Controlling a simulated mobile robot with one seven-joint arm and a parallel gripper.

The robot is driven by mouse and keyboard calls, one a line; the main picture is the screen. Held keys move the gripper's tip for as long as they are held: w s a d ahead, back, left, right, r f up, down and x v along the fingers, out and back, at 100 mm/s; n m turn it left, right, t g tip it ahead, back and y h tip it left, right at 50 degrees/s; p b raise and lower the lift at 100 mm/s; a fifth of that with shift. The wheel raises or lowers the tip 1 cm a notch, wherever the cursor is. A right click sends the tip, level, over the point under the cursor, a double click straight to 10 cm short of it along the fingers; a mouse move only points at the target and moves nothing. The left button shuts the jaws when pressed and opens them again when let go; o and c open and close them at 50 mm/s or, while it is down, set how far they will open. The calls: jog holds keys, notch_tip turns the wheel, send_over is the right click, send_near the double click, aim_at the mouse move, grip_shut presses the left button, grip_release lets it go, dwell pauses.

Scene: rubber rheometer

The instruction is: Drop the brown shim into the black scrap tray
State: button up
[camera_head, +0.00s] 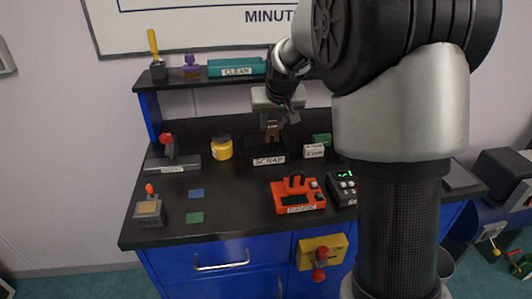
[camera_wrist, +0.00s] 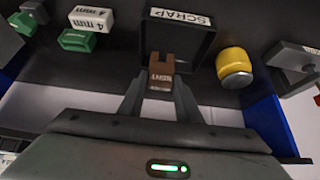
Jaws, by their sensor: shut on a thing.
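My gripper (camera_head: 273,125) is above the scrap tray in the head view. It is shut on the brown shim (camera_head: 272,131). In the wrist view the brown shim (camera_wrist: 160,72) sits between the fingertips of my gripper (camera_wrist: 160,85), with a small label on its face. The black scrap tray (camera_head: 268,160) stands on the bench with a white SCRAP label on its front. In the wrist view the tray (camera_wrist: 205,42) lies behind the shim. The shim appears above the tray, apart from its floor.
A yellow jar (camera_head: 222,148) stands left of the tray. A white 4 mm block (camera_head: 314,151) and a green block (camera_head: 322,139) are to its right. A shelf (camera_head: 200,79) runs behind and above.

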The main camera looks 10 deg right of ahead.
jog(key=o, duration=1.1)
jog(key=shift+o, duration=0.2)
jog(key=v, duration=1.7)
jog(key=shift+r+p, duration=0.2)
jog(key=shift+p, duration=0.25)
jog(key=s+g+p, duration=0.1)
jog(key=s+p, duration=0.7)
jog(key=s, duration=1.8)
jog(key=shift+s+f, duration=0.3)
jog(key=shift+s, duration=0.05)
